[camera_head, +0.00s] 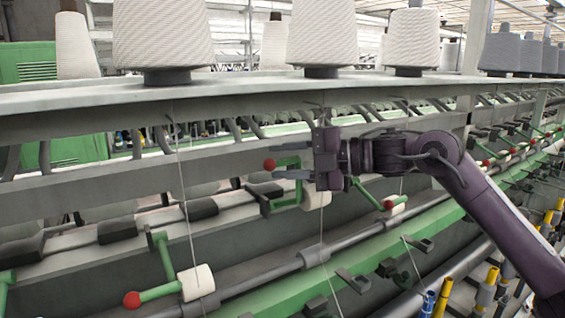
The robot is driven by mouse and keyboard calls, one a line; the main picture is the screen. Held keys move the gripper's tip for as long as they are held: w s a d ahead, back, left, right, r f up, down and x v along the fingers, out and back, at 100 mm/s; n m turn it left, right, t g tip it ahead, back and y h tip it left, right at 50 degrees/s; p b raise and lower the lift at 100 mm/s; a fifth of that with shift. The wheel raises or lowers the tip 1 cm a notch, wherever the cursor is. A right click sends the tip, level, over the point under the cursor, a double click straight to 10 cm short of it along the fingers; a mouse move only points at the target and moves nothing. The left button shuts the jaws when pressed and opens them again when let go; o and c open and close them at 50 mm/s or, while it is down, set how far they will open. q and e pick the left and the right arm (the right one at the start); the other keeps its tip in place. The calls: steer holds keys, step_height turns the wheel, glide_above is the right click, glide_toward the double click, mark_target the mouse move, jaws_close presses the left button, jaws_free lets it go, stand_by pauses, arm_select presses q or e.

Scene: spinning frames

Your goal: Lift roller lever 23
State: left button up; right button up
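Several roller levers with green arms, red ball knobs and white rollers line the machine; no number is readable. The middle roller lever's red knob (269,164) stands above its white roller (316,200). My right gripper (285,161) reaches in from the right, its grey fingers pointing left around that lever's green arm, close to the knob. I cannot tell whether the fingers touch it or how far apart they are. The near-left roller lever (160,291) has its red knob low, beside its white roller. Another roller lever (391,205) shows beyond my gripper. My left gripper is out of view.
Large white yarn cones (162,35) stand on a grey shelf (60,98) above. Thin threads hang down past the levers. A green rail (310,283) runs diagonally below. Blue and yellow bobbins (442,298) stand at the lower right.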

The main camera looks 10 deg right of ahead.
steer(key=b+v, duration=0.3)
steer(key=v, duration=0.3)
steer(key=shift+s+d, duration=0.15)
steer(key=shift+d, duration=0.15)
steer(key=shift+s+d+r, duration=0.1)
steer(key=shift+s+d, duration=0.05)
steer(key=shift+d, duration=0.1)
